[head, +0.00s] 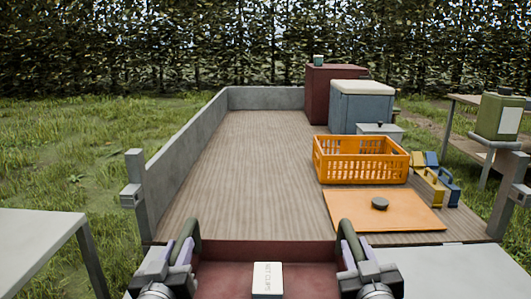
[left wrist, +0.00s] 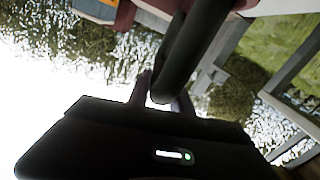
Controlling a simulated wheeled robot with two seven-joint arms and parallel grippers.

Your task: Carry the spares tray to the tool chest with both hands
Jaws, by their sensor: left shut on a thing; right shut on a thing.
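The dark red spares tray (head: 225,280) is at the bottom of the head view, its near part cut off. A white box with printed lettering (head: 267,280) stands in it. My left gripper (head: 187,246) is shut on the tray's dark left handle, and my right gripper (head: 350,246) is shut on the right handle. In the left wrist view, my left gripper's fingers (left wrist: 155,90) meet the dark handle bar (left wrist: 195,45). A dark red chest (head: 318,95) at the far right of the trailer bed looks like the tool chest, with a small green cup (head: 318,60) on it.
The wooden trailer bed (head: 230,170) is clear at left and centre. On its right are a blue-grey cooler (head: 360,108), a grey box (head: 379,131), an orange crate (head: 360,165) and an orange board (head: 375,222). Grey posts (head: 136,180) and a table (head: 40,245) flank the near end.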

